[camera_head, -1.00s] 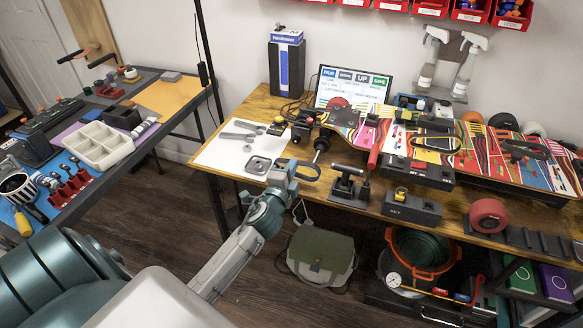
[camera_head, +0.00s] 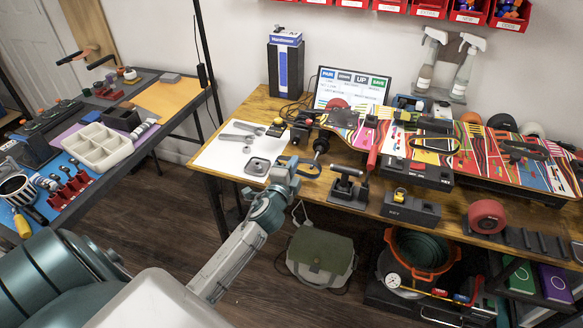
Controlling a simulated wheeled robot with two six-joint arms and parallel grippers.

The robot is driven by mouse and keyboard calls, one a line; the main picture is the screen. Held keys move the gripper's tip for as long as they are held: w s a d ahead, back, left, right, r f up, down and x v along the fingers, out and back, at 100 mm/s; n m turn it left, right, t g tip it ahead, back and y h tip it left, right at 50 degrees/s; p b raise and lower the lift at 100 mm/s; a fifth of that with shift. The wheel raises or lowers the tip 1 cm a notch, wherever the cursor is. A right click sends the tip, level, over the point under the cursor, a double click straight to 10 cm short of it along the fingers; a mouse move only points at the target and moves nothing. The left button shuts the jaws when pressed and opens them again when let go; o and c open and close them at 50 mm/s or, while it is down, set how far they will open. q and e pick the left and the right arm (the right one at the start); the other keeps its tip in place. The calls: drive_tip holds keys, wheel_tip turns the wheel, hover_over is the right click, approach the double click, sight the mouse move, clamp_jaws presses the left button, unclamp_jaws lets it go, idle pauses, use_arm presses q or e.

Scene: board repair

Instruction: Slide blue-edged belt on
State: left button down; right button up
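A colourful skateboard deck (camera_head: 470,155) lies upside down along the workbench. At its left end are dark parts and a black wheel (camera_head: 321,145). A thin dark belt loop (camera_head: 309,165), with what looks like a bluish edge, is at the tips of my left gripper (camera_head: 288,168). My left gripper appears shut on it above the bench, just left of and nearer than the wheel. The loop is apart from the wheel in the picture. The fingertips are small and partly hidden by the gripper body. My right gripper is not in view.
A white sheet (camera_head: 215,152) with tools and a small dark tray (camera_head: 257,166) lies left of the gripper. A black stand (camera_head: 350,187), a KEY block (camera_head: 411,208) and a red wheel (camera_head: 487,216) line the bench front. A screen (camera_head: 350,88) stands behind.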

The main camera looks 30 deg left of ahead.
use_arm(q)
drive_tip(key=shift+x, duration=1.65)
drive_tip(key=shift+x, duration=2.2)
drive_tip(key=shift+x, duration=1.4)
drive_tip(key=shift+w+a, duration=0.1)
idle(0.5)
drive_tip(key=c, duration=1.6)
unclamp_jaws()
